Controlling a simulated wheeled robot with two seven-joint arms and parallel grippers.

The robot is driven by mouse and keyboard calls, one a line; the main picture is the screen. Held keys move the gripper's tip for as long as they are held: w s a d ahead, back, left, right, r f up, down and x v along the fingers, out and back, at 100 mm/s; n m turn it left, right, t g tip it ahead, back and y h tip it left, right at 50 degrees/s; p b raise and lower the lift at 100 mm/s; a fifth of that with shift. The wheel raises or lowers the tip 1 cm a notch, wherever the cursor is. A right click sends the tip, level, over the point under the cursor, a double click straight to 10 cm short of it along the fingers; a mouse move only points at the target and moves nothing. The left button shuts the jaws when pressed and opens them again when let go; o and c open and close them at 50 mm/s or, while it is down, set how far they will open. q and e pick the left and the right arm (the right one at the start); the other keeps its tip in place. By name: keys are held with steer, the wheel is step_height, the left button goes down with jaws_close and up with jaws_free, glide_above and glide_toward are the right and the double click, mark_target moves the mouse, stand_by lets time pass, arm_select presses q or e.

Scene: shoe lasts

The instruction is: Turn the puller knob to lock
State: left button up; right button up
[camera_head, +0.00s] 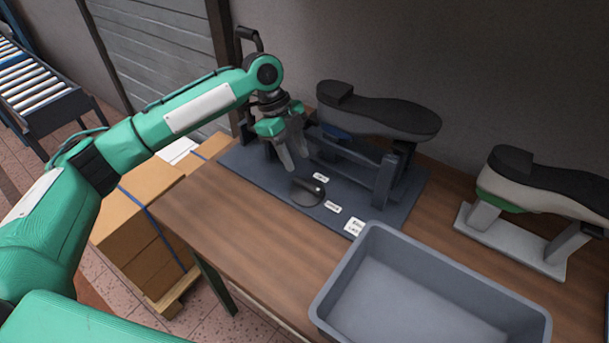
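The puller knob (306,193) is a dark round disc with a raised grip bar, on the front part of the dark blue-grey base plate (240,160). Small white labels (332,207) lie around it; their text is too small to read surely. My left gripper (298,165) points down just behind and left of the knob, a little above the plate. Its two grey fingers are apart with nothing seen between them, and they do not appear to touch the knob. My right gripper is out of view.
Behind the knob, a dark shoe last (380,112) sits sole up on the puller frame (385,180). A black lever (248,36) rises at the back left. A grey bin (430,295) stands front right; another last (550,185) stands right. The wooden table (250,235) is clear front left.

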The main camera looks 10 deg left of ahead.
mark_target(306, 183)
arm_select(q)
steer(key=x, duration=0.7)
steer(key=shift+f, duration=0.1)
jaws_close()
